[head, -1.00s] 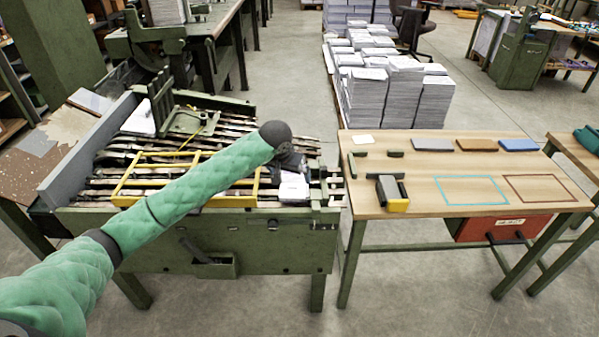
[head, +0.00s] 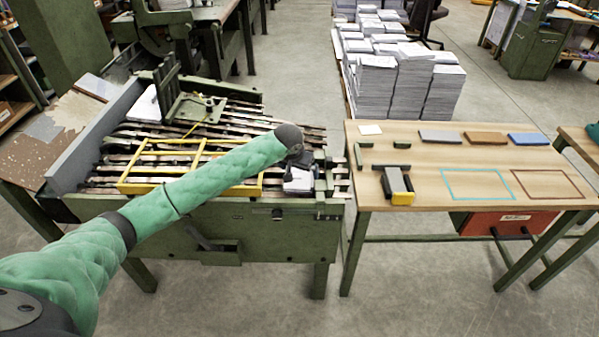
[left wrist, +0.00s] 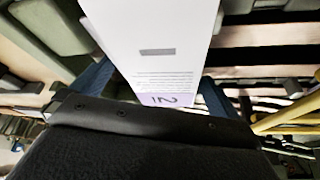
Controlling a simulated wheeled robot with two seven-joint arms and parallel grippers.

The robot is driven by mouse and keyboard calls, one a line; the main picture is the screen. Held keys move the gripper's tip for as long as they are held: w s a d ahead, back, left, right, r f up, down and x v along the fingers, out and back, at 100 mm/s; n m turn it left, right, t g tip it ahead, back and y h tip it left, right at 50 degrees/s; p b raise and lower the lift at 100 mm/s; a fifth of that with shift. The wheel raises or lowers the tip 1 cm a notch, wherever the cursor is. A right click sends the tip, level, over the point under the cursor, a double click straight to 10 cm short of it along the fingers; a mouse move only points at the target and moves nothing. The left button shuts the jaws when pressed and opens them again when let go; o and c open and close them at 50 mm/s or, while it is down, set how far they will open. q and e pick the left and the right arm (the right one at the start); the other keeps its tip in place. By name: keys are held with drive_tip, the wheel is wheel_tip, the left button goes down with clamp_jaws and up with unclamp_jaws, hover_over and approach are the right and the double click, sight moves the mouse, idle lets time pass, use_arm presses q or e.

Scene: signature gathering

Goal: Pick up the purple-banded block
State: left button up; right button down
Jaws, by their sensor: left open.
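A white block (head: 299,181) lies near the right end of the slatted green machine in the head view. In the left wrist view the white block (left wrist: 155,45) shows a grey bar, small print and a purple band (left wrist: 160,98) with a number at the end nearest my palm. My left gripper (head: 296,162) points down at the block. In the left wrist view its open fingers (left wrist: 155,86) stand on either side of the banded end. I cannot tell whether they touch it. My right gripper is not in view.
A yellow frame (head: 150,188) lies on the slats left of the block. A wooden table (head: 430,182) to the right holds a grey-and-yellow tool (head: 397,184), coloured slabs (head: 485,138) and two outlined rectangles. Paper stacks (head: 415,80) stand behind.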

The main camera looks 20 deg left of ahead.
use_arm(q)
drive_tip(key=c, duration=0.9)
